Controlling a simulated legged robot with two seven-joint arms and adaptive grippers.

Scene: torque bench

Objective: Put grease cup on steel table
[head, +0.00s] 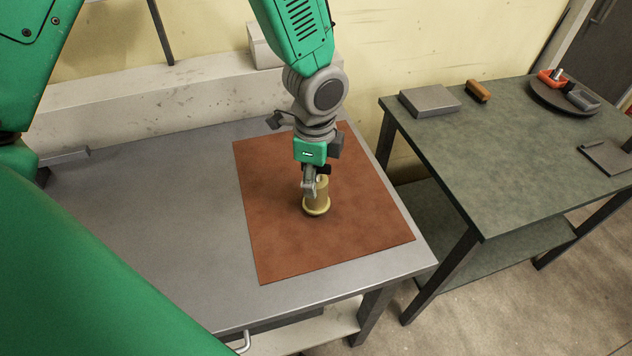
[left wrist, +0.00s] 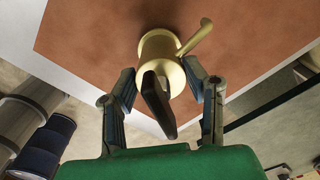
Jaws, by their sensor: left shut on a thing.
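The grease cup (head: 317,206) is a small brass-coloured cup over the brown mat (head: 280,245) on the grey steel table (head: 150,230). It looks upright. I cannot tell whether its base touches the mat. In the left wrist view the cup (left wrist: 158,47) shows a round body and a handle sticking out to the upper right. My left gripper (head: 316,186) points down from above and is shut on the cup, its fingers around the body and hiding part of it. My right gripper is not in view.
A green-topped bench (head: 520,150) stands to the right across a gap. On it are a grey flat box (head: 430,101), a brown block (head: 478,91) and a dark round tray (head: 556,98) with small items. The steel table is bare left of the mat.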

